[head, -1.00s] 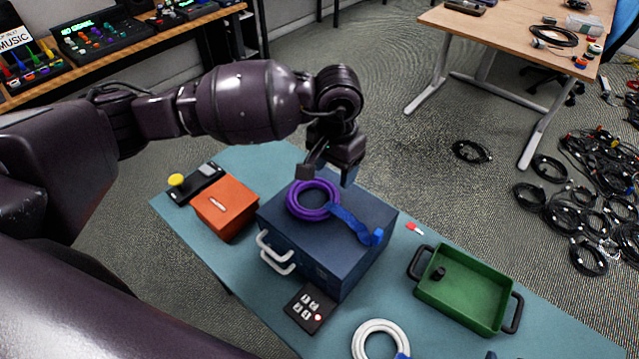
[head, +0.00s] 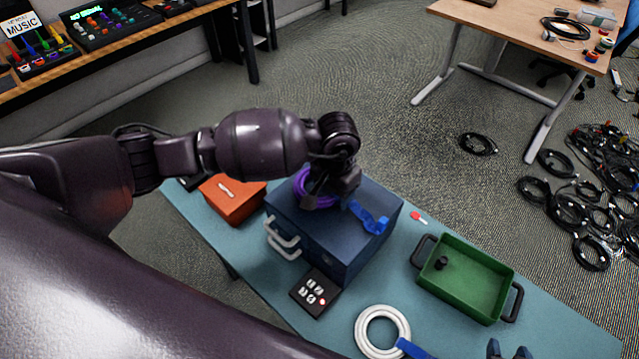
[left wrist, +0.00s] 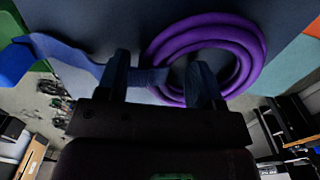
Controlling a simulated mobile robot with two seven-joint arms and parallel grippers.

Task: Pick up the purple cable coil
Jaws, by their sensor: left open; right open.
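The purple cable coil (head: 303,184) lies on top of the dark blue box (head: 345,250), with its blue strap (head: 372,220) trailing to the right. My left gripper (head: 328,196) is open, low over the coil, and hides part of it. In the left wrist view the coil (left wrist: 250,45) shows as a ring. One finger of the left gripper (left wrist: 160,82) is over the ring's opening and the other is outside it, with the strapped side between them. Contact cannot be told. My right gripper (head: 508,351) shows only its parted fingertips at the bottom edge.
The box stands on a teal table (head: 560,325). Around it are an orange box (head: 232,203), a black button panel (head: 315,292), a green tray (head: 465,280) and a white cable coil (head: 382,332). A small red item (head: 419,217) lies between box and tray.

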